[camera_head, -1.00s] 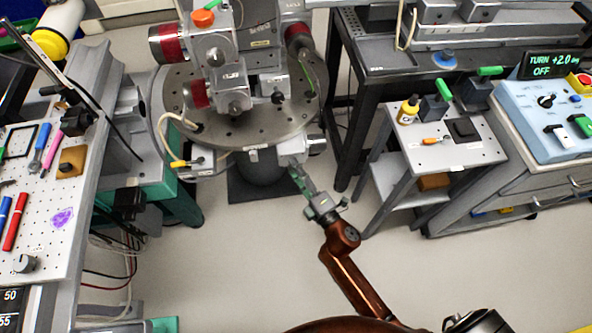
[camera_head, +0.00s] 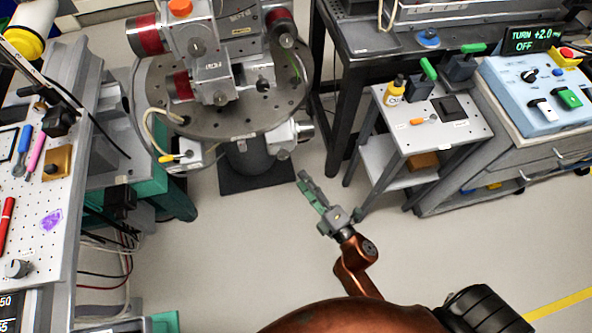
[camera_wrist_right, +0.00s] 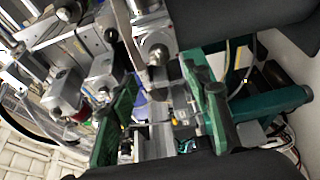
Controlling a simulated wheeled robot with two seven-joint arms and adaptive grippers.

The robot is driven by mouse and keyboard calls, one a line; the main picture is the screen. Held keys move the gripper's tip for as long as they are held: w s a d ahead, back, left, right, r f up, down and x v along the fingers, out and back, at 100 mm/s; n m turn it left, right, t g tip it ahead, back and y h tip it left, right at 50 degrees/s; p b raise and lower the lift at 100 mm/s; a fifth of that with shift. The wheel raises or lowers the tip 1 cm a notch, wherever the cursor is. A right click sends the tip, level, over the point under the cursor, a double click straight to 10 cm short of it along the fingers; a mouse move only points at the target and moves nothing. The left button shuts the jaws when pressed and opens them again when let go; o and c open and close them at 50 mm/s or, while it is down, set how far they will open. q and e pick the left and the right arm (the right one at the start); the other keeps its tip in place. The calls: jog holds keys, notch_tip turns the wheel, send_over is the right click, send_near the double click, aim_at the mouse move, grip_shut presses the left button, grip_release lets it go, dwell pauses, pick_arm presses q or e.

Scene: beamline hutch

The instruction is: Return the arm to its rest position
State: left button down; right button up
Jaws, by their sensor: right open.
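My right arm (camera_head: 357,262) comes in from the bottom of the head view, with copper-brown links. My right gripper (camera_head: 308,188) hangs over the open floor, in front of and below the round perforated stage table (camera_head: 262,118), apart from it. It is empty. In the right wrist view its two green-padded fingers (camera_wrist_right: 160,118) stand well apart, with machinery showing between and beyond them. My left gripper does not show in either view.
A pegboard bench (camera_head: 50,190) with pens stands at the left. A small grey cart (camera_head: 470,131) with a yellow bottle (camera_head: 395,90) stands at the right, near the gripper. A blue control box (camera_head: 515,85) is farther right. The floor (camera_head: 240,240) in front is clear.

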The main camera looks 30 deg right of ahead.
jog(key=shift+s+d, duration=0.1)
jog(key=shift+s, duration=0.7)
